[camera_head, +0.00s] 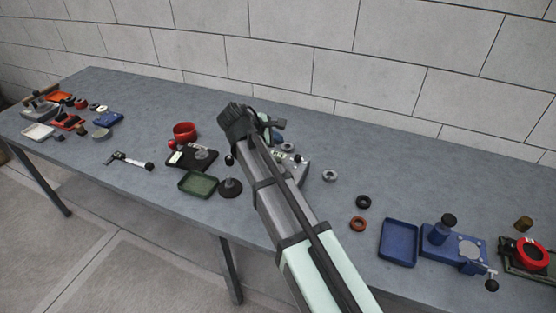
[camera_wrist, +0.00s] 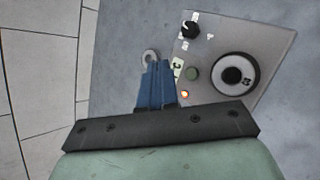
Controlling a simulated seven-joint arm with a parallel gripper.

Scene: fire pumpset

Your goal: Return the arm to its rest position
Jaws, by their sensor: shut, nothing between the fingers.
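My arm reaches up over the grey table from the bottom of the head view. My gripper (camera_wrist: 157,82) shows in the wrist view as blue fingers held together, with nothing between them. It is above the table, beside a grey control box (camera_wrist: 228,70) with a black knob, a large round dial and small lights. In the head view the same box (camera_head: 299,170) is partly hidden behind my arm. My fingertips are mostly hidden behind the wrist in the head view. A small grey ring (camera_wrist: 151,57) lies just beyond the fingertips in the wrist view.
The table (camera_head: 330,225) stands along a block wall (camera_head: 290,75). Left of my arm are a green tray (camera_head: 198,183), a black device (camera_head: 192,156) and a red cup (camera_head: 185,131). On the right are rings, a blue tray (camera_head: 399,243) and a blue device (camera_head: 455,250).

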